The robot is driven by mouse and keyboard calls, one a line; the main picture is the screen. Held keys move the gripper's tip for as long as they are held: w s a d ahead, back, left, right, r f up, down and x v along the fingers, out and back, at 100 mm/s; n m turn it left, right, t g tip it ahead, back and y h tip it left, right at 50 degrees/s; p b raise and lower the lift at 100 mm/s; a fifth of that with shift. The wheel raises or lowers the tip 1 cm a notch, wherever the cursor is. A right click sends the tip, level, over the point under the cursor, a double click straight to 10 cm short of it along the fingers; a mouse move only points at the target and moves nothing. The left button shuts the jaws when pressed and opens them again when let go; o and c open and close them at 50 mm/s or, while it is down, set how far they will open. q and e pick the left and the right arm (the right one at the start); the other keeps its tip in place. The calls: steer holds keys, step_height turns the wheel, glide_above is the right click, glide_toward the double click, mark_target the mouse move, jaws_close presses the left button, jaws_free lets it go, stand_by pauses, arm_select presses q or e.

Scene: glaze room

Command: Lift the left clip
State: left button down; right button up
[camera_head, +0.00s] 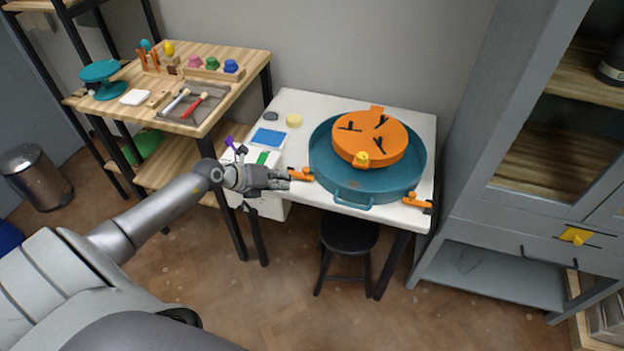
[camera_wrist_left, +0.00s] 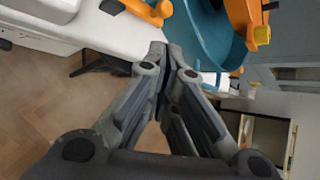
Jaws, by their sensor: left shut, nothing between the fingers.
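The left clip, orange with a dark end (camera_head: 301,174), lies on the white table at the left side of the teal basin (camera_head: 322,182). In the left wrist view an orange clip (camera_wrist_left: 150,12) shows at the top edge, beyond the fingertips. My left gripper (camera_head: 287,180) is shut and empty. Its fingertips (camera_wrist_left: 168,54) are close beside the clip; I cannot tell whether they touch it. A second orange clip (camera_head: 414,201) lies at the table's front right corner. My right gripper is in neither view.
An orange disc (camera_head: 354,134) with black pieces and a yellow knob sits on the basin. The white table (camera_head: 310,101) holds a blue pad (camera_head: 267,138) at its left. A black stool (camera_head: 349,234) stands under the front edge. A grey cabinet (camera_head: 480,188) stands at right.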

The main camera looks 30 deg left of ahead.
arm_select(q)
steer(key=b+x, duration=0.1)
steer(key=x, duration=0.9)
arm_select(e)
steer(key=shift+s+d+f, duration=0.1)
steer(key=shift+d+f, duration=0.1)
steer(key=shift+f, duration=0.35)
arm_select(q)
steer(key=shift+d, duration=0.1)
